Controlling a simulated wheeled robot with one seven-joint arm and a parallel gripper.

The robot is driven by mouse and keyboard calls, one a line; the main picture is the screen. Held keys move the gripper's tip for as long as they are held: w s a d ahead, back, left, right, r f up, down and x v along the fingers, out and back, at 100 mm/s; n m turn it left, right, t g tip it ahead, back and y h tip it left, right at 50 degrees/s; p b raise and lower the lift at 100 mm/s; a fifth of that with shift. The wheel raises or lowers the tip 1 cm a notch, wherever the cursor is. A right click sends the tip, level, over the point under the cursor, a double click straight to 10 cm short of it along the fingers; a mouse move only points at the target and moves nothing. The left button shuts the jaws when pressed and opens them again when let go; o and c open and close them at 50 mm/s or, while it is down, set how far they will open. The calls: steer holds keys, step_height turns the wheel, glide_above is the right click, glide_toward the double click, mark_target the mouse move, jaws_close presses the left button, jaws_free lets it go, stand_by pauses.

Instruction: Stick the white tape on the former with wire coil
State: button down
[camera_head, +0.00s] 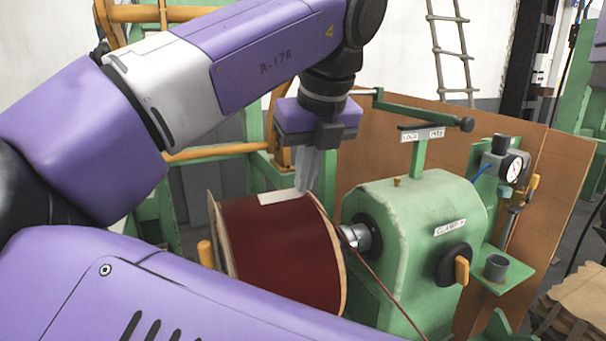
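The former with wire coil (275,245) is a drum wound with dark red wire between two pale flanges, mounted beside the green machine. A short strip of white tape (279,197) lies along the top of the winding. My gripper (305,186) points down over the top of the coil, with its pale grey fingertips at the right end of the tape. The fingers overlap in this view, so I cannot tell whether they are shut on the tape or just touching it. My arm hides the coil's lower left.
The green winding machine (430,215) stands right of the coil, with a black clamp knob (455,264) and a pressure gauge (514,168). A horizontal bar (425,108) rises behind. A red wire (385,285) runs down from the coil. Brown panels (375,150) stand behind the machine.

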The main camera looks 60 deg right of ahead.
mark_target(300, 222)
steer(key=b+x, duration=0.3)
steer(key=x, duration=0.1)
steer(key=shift+f+b, duration=0.1)
steer(key=shift+b, duration=0.25)
steer(key=shift+w+d+f, duration=0.15)
steer(key=shift+w+f, duration=0.05)
steer(key=shift+f, duration=0.4)
steer(key=shift+f+p, duration=0.4)
stand_by(1.2)
steer(key=c, duration=1.6)
jaws_free()
steer(key=shift+c, duration=0.2)
steer(key=shift+o, duration=0.2)
steer(key=o, duration=0.6)
steer(key=shift+r, duration=0.2)
